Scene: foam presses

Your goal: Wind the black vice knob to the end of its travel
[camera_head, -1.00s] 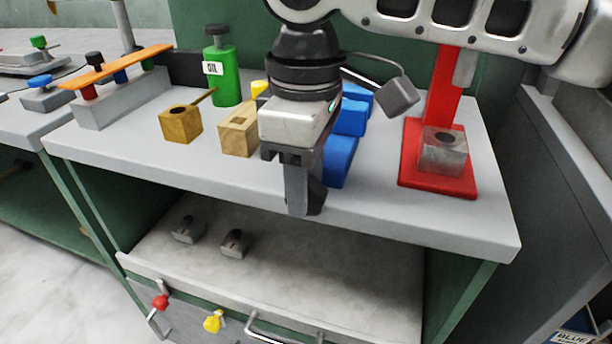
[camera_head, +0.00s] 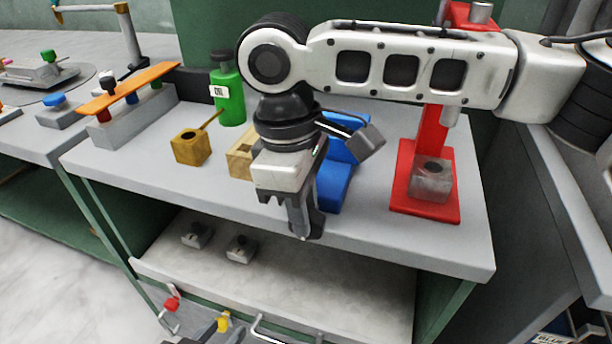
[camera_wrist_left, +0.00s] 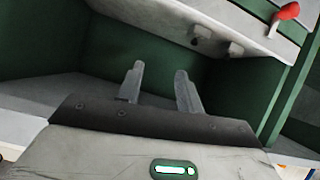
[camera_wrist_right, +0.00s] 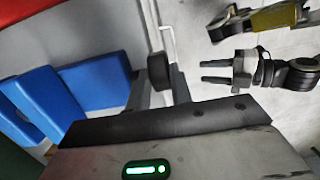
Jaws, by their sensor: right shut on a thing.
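The blue vice (camera_head: 335,187) stands on the bench, partly hidden behind my right gripper (camera_head: 305,228). Its blue blocks (camera_wrist_right: 50,98) fill the left of the right wrist view. The black knob (camera_wrist_right: 158,70) shows there between the fingers of my right gripper (camera_wrist_right: 160,82), which is shut on it. In the head view the knob is hidden by the gripper. My left gripper (camera_wrist_left: 158,80) is open and empty, with its fingers toward the green cabinet. It also shows in the right wrist view (camera_wrist_right: 212,71), away from the vice.
A red press (camera_head: 408,185) stands right of the vice. A wooden block (camera_head: 240,160), a brass pot (camera_head: 190,147) and a green oil bottle (camera_head: 230,95) stand left. A lower shelf (camera_head: 320,280) holds two small grey blocks. Red and yellow knobs and handles lie below it.

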